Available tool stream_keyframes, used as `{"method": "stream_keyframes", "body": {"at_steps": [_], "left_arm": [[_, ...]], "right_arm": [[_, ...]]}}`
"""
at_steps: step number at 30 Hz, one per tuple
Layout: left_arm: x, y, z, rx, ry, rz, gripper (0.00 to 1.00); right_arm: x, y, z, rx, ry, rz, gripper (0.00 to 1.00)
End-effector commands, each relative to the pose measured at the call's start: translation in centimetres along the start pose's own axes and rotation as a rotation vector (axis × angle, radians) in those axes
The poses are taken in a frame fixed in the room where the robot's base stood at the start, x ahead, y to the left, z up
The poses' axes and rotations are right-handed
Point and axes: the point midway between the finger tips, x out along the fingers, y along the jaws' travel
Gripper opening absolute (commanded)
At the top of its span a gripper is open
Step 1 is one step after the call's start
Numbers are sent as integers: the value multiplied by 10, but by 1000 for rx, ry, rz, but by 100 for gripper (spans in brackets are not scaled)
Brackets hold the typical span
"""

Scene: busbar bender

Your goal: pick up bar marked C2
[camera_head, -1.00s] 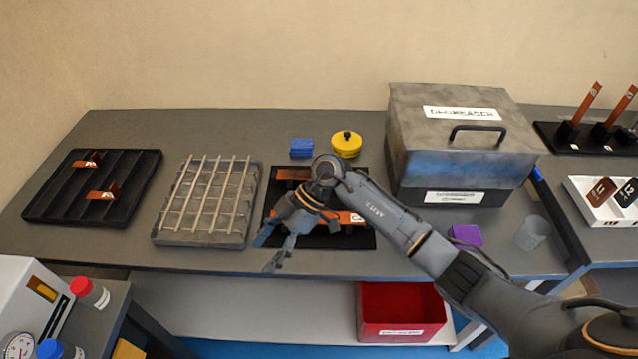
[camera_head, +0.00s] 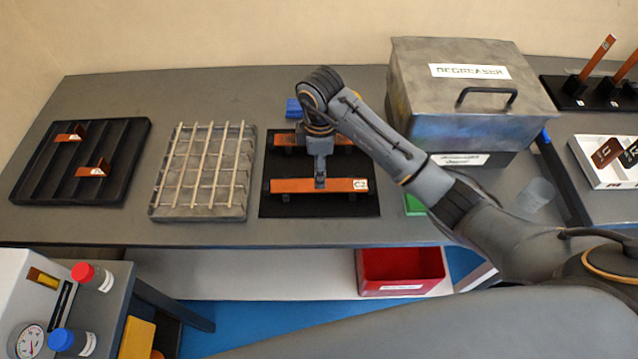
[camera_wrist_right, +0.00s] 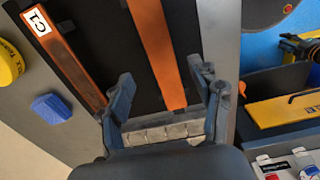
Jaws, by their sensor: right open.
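Two copper bars lie on a black holder (camera_head: 282,208) in the middle of the table. The rear bar (camera_head: 284,140) is partly behind my right arm; in the wrist view this bar (camera_wrist_right: 70,58) carries a white C1 label (camera_wrist_right: 38,22). My right gripper (camera_head: 320,183) is over the middle of the front bar. In the wrist view my right gripper (camera_wrist_right: 160,78) is open, with the front bar (camera_wrist_right: 158,50) between its fingers, its label out of view. My left gripper is not in view.
A wire-topped grey tray (camera_head: 158,205) and a black slotted tray (camera_head: 25,190) stand left. The degreaser box (camera_head: 465,110) stands right, beyond a green block (camera_head: 414,205). A blue block (camera_head: 293,108) lies behind the holder. A red bin (camera_head: 400,272) is below.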

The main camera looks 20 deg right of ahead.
Motion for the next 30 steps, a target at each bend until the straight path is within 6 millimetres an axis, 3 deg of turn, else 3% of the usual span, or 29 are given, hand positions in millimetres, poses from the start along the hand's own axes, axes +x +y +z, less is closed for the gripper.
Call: {"method": "stream_keyframes", "body": {"at_steps": [5, 12, 20, 30], "left_arm": [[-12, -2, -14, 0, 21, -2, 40], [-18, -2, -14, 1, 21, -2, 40], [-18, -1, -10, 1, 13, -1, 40], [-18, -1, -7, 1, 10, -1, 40]], "right_arm": [[18, -2, 0, 1, -3, -6, 64], [50, -1, -2, -1, -1, -2, 64], [53, -1, -2, -2, -1, -1, 64], [53, -1, -1, -1, -1, -1, 0]]}}
